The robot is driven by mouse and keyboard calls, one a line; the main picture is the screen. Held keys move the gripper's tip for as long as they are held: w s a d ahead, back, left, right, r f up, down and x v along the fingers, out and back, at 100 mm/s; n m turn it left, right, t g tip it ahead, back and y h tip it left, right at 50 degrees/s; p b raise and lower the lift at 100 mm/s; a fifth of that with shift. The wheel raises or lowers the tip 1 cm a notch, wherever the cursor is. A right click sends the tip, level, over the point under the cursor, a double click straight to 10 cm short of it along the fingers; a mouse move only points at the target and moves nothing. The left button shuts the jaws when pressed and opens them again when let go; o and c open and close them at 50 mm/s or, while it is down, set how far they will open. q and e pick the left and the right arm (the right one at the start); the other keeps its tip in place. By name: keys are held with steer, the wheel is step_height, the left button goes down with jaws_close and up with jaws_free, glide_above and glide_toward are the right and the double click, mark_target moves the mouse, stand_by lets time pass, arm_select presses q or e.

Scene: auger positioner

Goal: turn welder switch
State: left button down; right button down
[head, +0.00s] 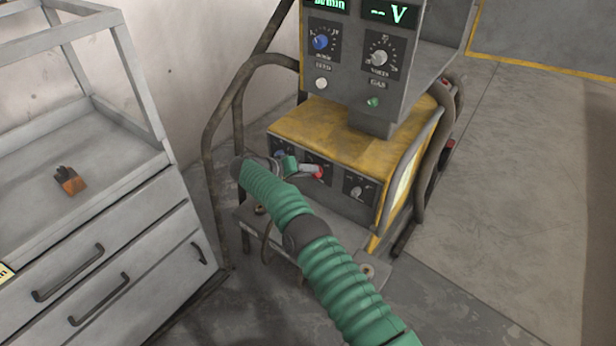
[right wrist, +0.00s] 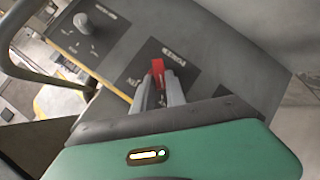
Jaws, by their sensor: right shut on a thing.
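The welder (head: 350,125) is a yellow and dark grey machine in the middle of the head view. Its red switch (head: 318,172) sits on the lower front panel, between a blue knob and a grey knob. In the right wrist view the red switch (right wrist: 158,72) stands on a dark square plate. My right gripper (head: 308,169) is at the panel, and its two grey fingers (right wrist: 160,92) are closed around the red switch. The fingers hide part of the switch and its label. My left gripper is in neither view.
A grey knob (head: 356,190) is right of the switch; another knob (right wrist: 84,22) shows in the wrist view. A dark bent tube frame (head: 222,110) stands left of the welder. A grey drawer cabinet (head: 90,250) stands at left, with a small orange-brown object (head: 70,182) on it. Floor at right is clear.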

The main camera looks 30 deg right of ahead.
steer(key=shift+f, duration=0.15)
steer(key=c, duration=1.8)
jaws_free()
steer(key=o, duration=0.4)
steer(key=shift+w+d+f, duration=0.1)
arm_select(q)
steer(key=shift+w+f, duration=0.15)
arm_select(e)
steer(key=shift+o, duration=0.2)
steer(key=shift+d+r, duration=0.15)
steer(key=shift+r, duration=0.1)
